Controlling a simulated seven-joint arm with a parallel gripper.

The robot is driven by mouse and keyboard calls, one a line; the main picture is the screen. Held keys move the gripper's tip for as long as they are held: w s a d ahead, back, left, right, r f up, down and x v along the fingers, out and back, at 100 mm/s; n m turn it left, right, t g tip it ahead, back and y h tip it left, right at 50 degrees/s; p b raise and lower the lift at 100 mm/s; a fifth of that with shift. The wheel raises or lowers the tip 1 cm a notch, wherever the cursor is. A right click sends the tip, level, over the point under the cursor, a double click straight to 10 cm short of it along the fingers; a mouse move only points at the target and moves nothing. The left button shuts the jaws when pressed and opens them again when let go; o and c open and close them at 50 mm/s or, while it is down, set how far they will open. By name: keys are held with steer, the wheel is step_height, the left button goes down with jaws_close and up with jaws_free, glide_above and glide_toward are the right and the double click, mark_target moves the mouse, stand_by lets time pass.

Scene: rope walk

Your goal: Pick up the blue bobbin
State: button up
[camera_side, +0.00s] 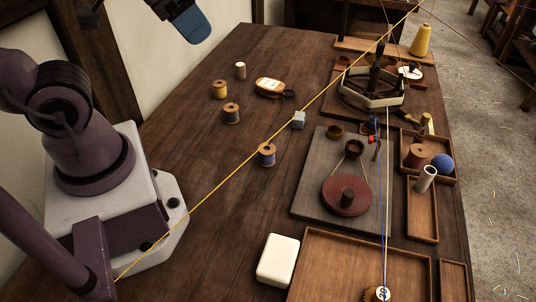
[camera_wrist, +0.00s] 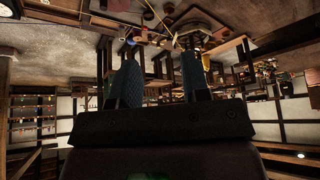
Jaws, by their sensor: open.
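The blue bobbin (camera_side: 267,156), a wooden spool wound with blue thread, stands upright near the middle of the dark table in the side view. A taut yellow line crosses the picture close beside it; I cannot tell how high the line runs. My gripper (camera_side: 194,26) shows at the top of the side view, high above and well away from the bobbin, with its blue fingers partly cut off by the frame. In the wrist view my gripper (camera_wrist: 160,68) has its two blue fingers apart with nothing between them. I cannot make out the blue bobbin there.
A grey board (camera_side: 310,190) with a red disc (camera_side: 346,197) lies to the right. A white box (camera_side: 278,260) is in front. The table left of the bobbin is clear.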

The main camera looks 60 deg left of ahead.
steer(key=o, duration=0.6)
steer(key=m+g+y, duration=0.2)
steer(key=m+y, duration=1)
steer(key=m, duration=0.9)
glide_toward(266, 156)
steer(key=s, duration=0.2)
steer(key=s+a, duration=0.1)
steer(key=s, duration=0.3)
steer(key=shift+s+a+r, duration=0.1)
steer(key=shift+a+r, duration=0.05)
steer(key=shift+a, duration=0.2)
steer(key=w+m+t, duration=0.1)
steer(key=w+d+m+t, duration=0.1)
steer(key=w+f+m+t, duration=0.1)
steer(key=shift+w+d, duration=0.15)
steer(key=shift+w, duration=0.05)
steer(key=shift+w+a+f, duration=0.1)
steer(key=shift+w+a, duration=0.1)
steer(key=shift+w, duration=0.1)
steer(key=shift+h, duration=0.3)
steer(key=x, duration=1.2)
steer(key=shift+w, duration=0.3)
